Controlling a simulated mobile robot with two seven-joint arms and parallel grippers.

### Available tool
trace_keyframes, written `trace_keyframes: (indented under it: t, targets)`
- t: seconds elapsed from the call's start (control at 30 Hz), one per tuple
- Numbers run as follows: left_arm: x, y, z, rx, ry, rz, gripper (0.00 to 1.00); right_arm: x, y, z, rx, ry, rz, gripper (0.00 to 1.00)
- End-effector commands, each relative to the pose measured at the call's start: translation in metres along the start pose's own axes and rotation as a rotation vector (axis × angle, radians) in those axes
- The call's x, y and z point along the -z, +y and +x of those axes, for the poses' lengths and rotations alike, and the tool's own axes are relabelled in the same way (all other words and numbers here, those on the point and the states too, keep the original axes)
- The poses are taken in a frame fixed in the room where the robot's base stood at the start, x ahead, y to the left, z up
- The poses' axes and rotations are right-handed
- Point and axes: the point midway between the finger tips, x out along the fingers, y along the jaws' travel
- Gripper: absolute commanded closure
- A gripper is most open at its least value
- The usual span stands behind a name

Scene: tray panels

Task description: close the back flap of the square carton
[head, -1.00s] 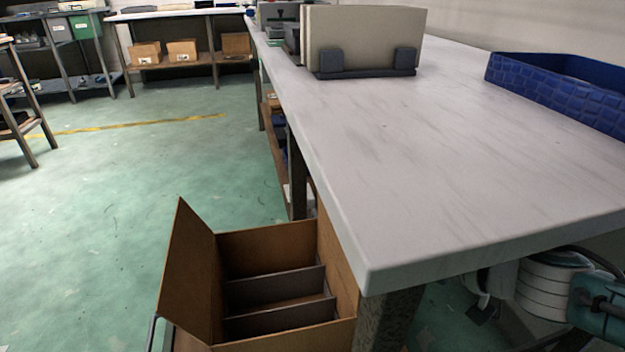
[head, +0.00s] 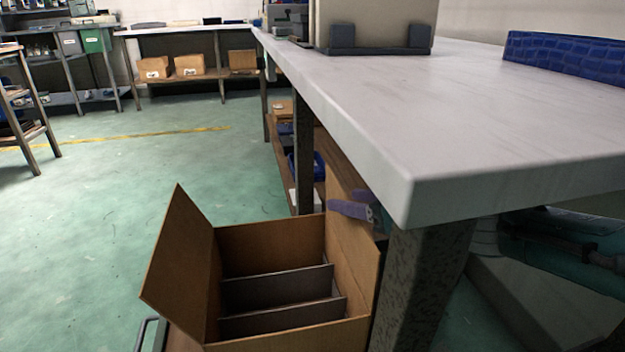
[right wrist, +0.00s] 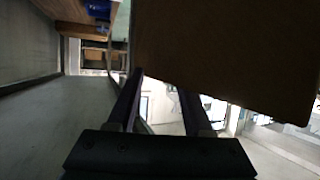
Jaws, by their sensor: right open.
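The square carton (head: 268,236) stands open at the lower middle of the head view, beside the table corner. Its left flap (head: 180,262) leans outward. A tall flap (head: 352,262) stands up on its right side, next to the table. I cannot tell from the view which flap is the back one. My right gripper (head: 350,210) shows its purple fingers at that right-hand flap, under the table edge; contact is unclear. In the right wrist view my fingers (right wrist: 160,95) are apart, with a brown cardboard panel (right wrist: 225,50) close before them. My left gripper is out of view.
Dark dividers (head: 278,290) stand inside the carton. The white table (head: 470,120) overhangs close to the right, with a thick leg (head: 425,280) below its corner. A grey rack (head: 380,40) and a blue tray (head: 565,65) are on top. Open green floor lies left.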

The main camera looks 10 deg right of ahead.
Motion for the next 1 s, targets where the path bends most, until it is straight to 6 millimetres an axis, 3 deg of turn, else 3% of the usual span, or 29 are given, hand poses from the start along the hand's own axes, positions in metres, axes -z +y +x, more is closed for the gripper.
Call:
trace_keyframes:
  t: [0.07, 0.47, 1.0]
  targets:
    - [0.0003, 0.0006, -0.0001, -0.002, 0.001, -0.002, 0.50, 0.0000, 0.0000, -0.0001, 0.000, 0.000, 0.000, 0.56]
    - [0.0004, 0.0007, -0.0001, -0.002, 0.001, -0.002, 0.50, -0.0004, 0.0001, -0.0003, 0.000, 0.000, 0.000, 1.00]
    - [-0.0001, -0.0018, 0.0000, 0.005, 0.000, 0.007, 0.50, -0.0009, -0.0006, -0.0002, 0.002, -0.001, -0.003, 1.00]
